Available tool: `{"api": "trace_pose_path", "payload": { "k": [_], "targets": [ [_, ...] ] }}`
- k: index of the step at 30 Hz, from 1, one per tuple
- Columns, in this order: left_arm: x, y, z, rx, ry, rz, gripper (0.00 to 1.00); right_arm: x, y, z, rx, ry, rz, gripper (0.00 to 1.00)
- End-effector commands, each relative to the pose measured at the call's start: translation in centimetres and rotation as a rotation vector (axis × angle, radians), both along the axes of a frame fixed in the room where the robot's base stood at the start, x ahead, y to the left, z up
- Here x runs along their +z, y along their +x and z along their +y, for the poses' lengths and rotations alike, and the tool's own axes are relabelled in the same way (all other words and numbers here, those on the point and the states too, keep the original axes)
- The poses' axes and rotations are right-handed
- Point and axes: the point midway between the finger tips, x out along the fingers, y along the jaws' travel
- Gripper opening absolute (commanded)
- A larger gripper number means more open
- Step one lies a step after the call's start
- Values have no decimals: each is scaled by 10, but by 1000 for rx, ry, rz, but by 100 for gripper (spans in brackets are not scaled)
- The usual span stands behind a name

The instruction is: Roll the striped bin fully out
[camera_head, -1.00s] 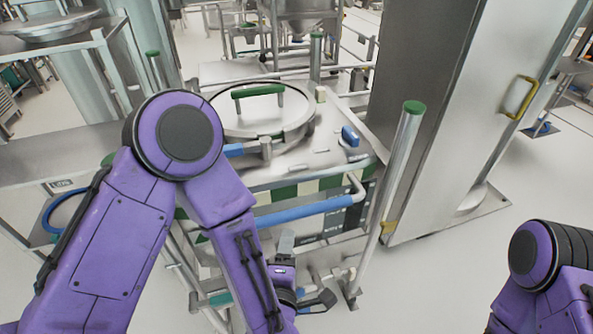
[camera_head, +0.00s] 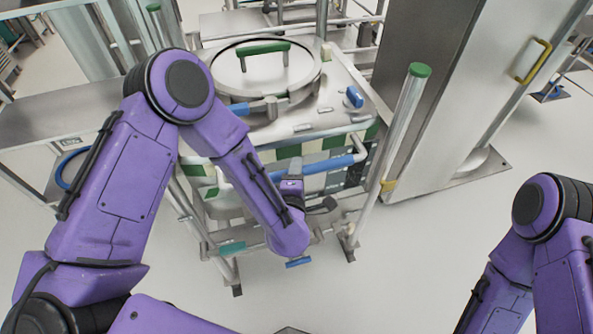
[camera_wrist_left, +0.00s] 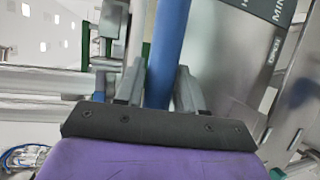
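The striped bin (camera_head: 311,146) is a steel box with green and white stripes along its front edge. It has a round lid (camera_head: 265,68) with a green handle and stands inside a tubular frame. A blue push bar (camera_head: 331,164) runs across its front.
A steel post with a green cap (camera_head: 420,70) stands right of the bin. Beside it is a tall steel cabinet (camera_head: 455,90) with a yellow handle. A steel table (camera_head: 55,115) is at the left. The white floor in front of the bin is clear.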

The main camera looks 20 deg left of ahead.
Motion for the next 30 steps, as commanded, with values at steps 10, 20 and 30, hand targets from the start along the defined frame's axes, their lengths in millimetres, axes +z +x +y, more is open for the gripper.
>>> {"api": "trace_pose_path", "payload": {
  "k": [10, 20, 30],
  "targets": [
    [-2, -4, -7, -4, -1, 0, 0, -5, 0, 0, 0, 0, 0, 56],
    [-4, -14, -18, -12, 1, 12, 0, -8, 0, 0, 0, 0, 0, 56],
    [-1, -12, -14, -3, 1, 4, 56, -8, 0, 0, 0, 0, 0, 56]
  ]
}}
